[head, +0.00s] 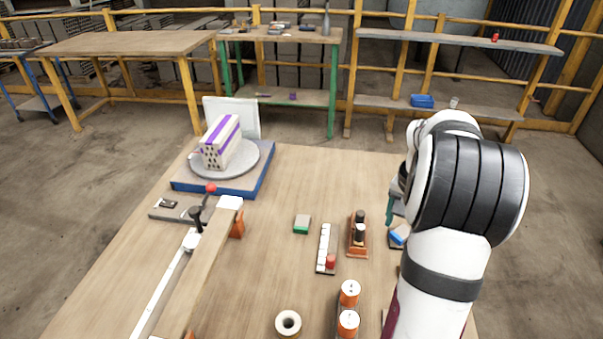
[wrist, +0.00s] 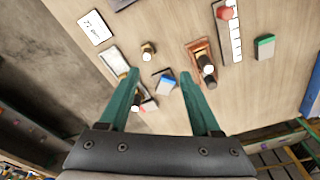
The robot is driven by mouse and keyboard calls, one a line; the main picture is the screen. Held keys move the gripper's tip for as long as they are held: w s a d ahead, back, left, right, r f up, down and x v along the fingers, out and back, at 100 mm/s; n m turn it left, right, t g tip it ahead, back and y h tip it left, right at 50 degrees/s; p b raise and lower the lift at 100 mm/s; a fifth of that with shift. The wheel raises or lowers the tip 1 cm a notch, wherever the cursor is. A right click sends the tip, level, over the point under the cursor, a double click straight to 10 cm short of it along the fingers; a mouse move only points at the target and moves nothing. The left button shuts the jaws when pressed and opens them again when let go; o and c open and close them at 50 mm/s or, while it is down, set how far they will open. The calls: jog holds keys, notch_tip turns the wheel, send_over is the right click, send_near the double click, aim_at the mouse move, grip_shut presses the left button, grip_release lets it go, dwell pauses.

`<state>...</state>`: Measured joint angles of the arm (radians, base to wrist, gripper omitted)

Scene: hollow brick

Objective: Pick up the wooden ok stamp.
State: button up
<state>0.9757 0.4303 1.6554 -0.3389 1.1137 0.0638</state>
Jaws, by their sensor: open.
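In the wrist view a small upright wooden piece (wrist: 148,50) with a dark part stands on the table; it looks like the stamp, but its ok mark is not readable. It lies beyond the fingertips, slightly left of the middle of the gap. In the head view I cannot make it out; my arm covers that area. My gripper (wrist: 159,74) is open, with nothing held between its teal fingers. In the head view part of a teal finger shows left of my arm.
A blue-and-white block (wrist: 165,84) shows between the fingers. A dark-knobbed item (wrist: 136,101) is close to the left finger in view. An orange tray with dark bottles (head: 358,240) and a green-topped block (head: 302,225) stand nearby. A turntable (head: 250,160) carries a hollow brick (head: 221,143).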

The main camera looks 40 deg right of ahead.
jog(key=shift+m, duration=0.3)
jog(key=d+f, duration=0.1)
jog(key=f, duration=0.4)
jog(key=s+d+f, duration=0.1)
jog(key=d+f, duration=0.1)
jog(key=f, duration=0.4)
jog(key=d+f, duration=0.2)
jog(key=f, duration=0.4)
jog(key=shift+s, duration=0.25)
jog(key=shift+r, duration=0.1)
grip_shut()
